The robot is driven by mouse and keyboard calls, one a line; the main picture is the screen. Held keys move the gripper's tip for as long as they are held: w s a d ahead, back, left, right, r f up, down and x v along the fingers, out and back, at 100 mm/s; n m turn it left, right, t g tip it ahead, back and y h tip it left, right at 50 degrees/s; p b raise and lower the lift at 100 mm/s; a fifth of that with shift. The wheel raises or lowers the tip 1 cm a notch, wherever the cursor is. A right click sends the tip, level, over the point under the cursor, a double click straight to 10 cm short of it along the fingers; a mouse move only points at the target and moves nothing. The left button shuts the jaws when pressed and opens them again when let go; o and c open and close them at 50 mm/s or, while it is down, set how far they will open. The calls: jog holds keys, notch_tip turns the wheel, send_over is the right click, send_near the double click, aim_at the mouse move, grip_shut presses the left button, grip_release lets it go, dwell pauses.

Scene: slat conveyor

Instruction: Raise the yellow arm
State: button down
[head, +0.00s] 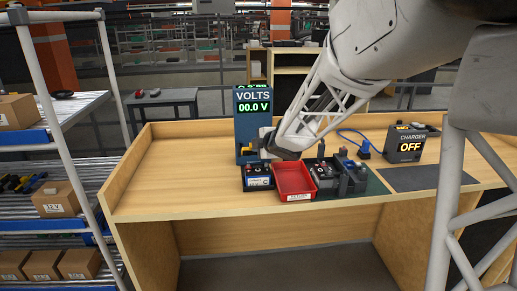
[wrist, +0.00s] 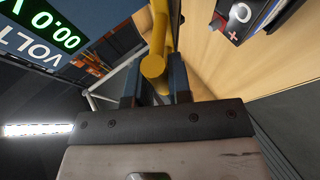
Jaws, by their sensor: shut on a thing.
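The yellow arm (wrist: 153,66) is a rounded yellow bar that fills the gap between my fingers in the wrist view. In the head view only a small yellow bit (head: 249,149) shows, in front of the blue VOLTS meter (head: 245,158). My gripper (head: 262,142) is beside the meter, low over the bench; the wrist view shows its two dark fingers (wrist: 155,85) shut on the yellow arm. The meter reads 00.0 V. Much of the arm is hidden by my gripper in the head view.
A battery (head: 258,182), a red tray (head: 294,196) and other dark battery-like units (head: 345,179) stand just below my gripper on the wooden bench (head: 185,185). A charger (head: 406,146) reading OFF stands at right with a blue cable. The bench's left side is clear.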

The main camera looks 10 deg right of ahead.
jog(key=shift+w+r+g, duration=0.3)
jog(key=shift+g, duration=0.1)
jog(key=shift+w+r, duration=0.4)
jog(key=w, duration=0.2)
jog(key=w+r, duration=0.1)
jog(key=w, duration=0.1)
jog(key=w+r, duration=0.1)
jog(key=shift+w+r, duration=0.2)
jog(key=shift+w, duration=1.75)
